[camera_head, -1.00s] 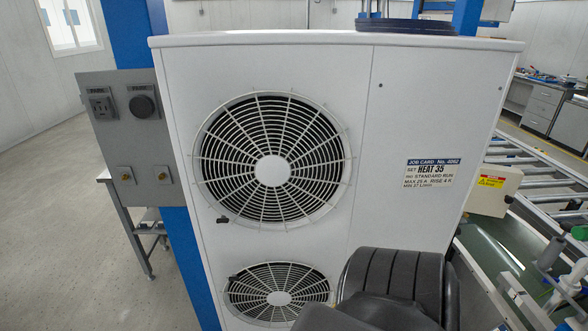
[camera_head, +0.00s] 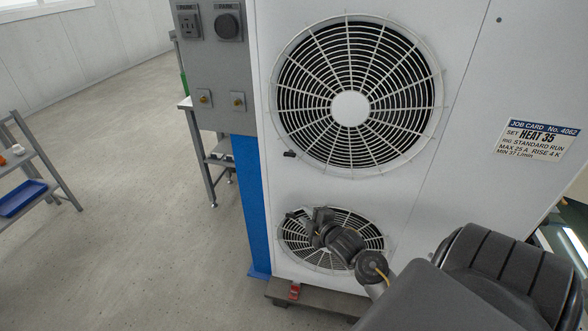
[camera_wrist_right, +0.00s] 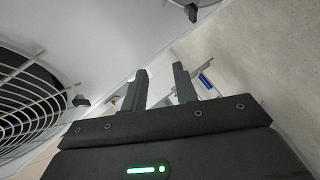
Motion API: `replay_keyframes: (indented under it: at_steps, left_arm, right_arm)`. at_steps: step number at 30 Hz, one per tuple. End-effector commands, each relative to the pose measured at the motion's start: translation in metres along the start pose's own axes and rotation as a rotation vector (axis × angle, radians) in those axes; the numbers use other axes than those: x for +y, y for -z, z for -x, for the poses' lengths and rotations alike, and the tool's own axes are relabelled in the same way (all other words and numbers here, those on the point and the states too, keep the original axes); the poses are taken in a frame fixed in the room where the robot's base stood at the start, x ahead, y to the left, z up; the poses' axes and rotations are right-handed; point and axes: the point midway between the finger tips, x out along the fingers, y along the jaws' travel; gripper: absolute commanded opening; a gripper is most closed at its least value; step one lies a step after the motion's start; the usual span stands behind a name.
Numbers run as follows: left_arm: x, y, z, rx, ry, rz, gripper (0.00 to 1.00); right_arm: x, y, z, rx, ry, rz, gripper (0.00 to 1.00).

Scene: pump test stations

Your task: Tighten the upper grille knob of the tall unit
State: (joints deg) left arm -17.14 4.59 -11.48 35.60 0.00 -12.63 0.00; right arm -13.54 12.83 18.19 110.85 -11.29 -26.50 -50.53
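The tall white unit (camera_head: 450,110) fills the middle and right of the head view. Its upper grille (camera_head: 350,107) has a small black upper grille knob (camera_head: 289,154) at its lower left rim. In the wrist view the knob (camera_wrist_right: 82,100) shows beside the grille rim, left of the fingers. My right gripper (camera_head: 310,222) is in front of the lower grille (camera_head: 375,235), below the upper knob and apart from it. In the wrist view its two fingers (camera_wrist_right: 160,88) are spread with nothing between them. The lower knob is hidden in the head view. My left gripper is not in view.
A grey panel (camera_head: 215,65) with socket, dial and brass fittings is mounted beside the unit's left edge. A job card (camera_head: 538,139) is on the unit's right. A shelf with a blue tray (camera_head: 22,198) stands far left. The floor between is clear.

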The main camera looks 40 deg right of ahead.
Motion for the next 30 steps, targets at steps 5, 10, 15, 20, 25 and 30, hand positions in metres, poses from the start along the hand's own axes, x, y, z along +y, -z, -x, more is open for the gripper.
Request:
replay_keyframes:
  at_steps: [5,10,15,20,25,30]
  left_arm:
    - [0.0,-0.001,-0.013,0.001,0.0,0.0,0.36]
    - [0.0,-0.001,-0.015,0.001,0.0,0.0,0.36]
    - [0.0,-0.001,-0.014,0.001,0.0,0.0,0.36]
    - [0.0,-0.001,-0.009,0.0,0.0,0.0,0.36]
    - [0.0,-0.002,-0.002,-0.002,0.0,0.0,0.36]
    - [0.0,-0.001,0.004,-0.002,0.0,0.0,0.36]
  right_arm:
    - [0.101,0.028,0.038,0.039,-0.214,0.241,0.29]
    - [0.136,0.041,0.059,0.043,-0.296,0.344,0.29]
    - [0.141,0.044,0.061,0.043,-0.306,0.357,0.29]
    - [0.147,0.045,0.047,0.043,-0.306,0.353,0.29]
    - [0.156,0.048,0.017,0.043,-0.304,0.352,0.29]
    - [0.164,0.051,-0.013,0.042,-0.304,0.351,0.29]
